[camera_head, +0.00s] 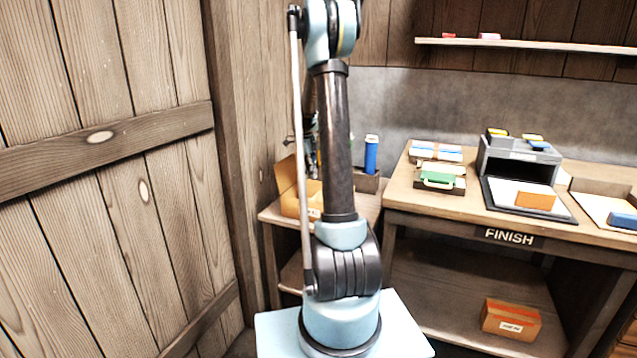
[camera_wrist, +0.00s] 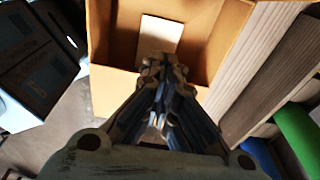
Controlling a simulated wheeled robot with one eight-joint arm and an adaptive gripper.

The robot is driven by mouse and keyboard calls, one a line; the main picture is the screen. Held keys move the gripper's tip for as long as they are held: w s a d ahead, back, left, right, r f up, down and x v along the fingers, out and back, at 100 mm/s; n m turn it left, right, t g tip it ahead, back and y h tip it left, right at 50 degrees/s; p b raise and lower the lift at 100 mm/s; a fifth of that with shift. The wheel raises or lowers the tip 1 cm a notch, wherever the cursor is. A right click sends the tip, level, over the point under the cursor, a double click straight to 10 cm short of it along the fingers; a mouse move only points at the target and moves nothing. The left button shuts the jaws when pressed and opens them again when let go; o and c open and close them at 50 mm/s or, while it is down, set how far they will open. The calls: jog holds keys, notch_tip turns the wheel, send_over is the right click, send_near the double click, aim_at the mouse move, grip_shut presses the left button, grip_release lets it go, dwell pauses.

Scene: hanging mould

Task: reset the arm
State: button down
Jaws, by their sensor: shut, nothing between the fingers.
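My gripper (camera_wrist: 160,66) is in the middle of the wrist view, its fingers together and empty, pointing toward an open orange-brown cardboard box (camera_wrist: 107,92). In the head view the gripper is mostly hidden behind my upright arm; a dark part of it (camera_head: 312,160) shows just left of the arm, above the same box (camera_head: 288,200) on a small side shelf. A pale rectangle (camera_wrist: 161,34) lies inside the box in the wrist view. I cannot tell how far the fingertips are from the box.
A blue cylinder (camera_head: 371,154) stands to the right of the box. A workbench (camera_head: 440,206) with a FINISH label holds a green-handled item (camera_head: 438,178), a grey machine (camera_head: 517,158) and an orange block (camera_head: 535,200). A cardboard box (camera_head: 510,318) sits below. A plank door (camera_head: 110,190) is at left.

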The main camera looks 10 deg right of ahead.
jog(key=w+a+r, duration=0.1)
jog(key=w+a, duration=0.2)
jog(key=a, duration=0.2)
jog(key=s+r+n+t, duration=0.1)
jog(key=s+r+n, duration=0.25)
jog(key=s, duration=0.55)
jog(key=s+r+n, duration=0.3)
jog(key=s+n, duration=0.2)
jog(key=s, duration=0.4)
jog(key=s+r+n+t, duration=0.1)
jog(key=s+r+n, duration=0.3)
jog(key=s, duration=0.5)
jog(key=s+a+f+n, duration=0.1)
jog(key=s+f+n, duration=0.5)
jog(key=s, duration=0.4)
jog(key=s+f+n+t+y, duration=0.1)
jog(key=s+f+n, duration=0.5)
jog(key=s, duration=0.4)
jog(key=shift+s+a+f+n, duration=0.2)
jog(key=shift+s+a+n, duration=0.2)
jog(key=shift+n, duration=0.15)
jog(key=shift+w, duration=0.1)
jog(key=shift+w+f, duration=0.2)
jog(key=shift+w, duration=0.2)
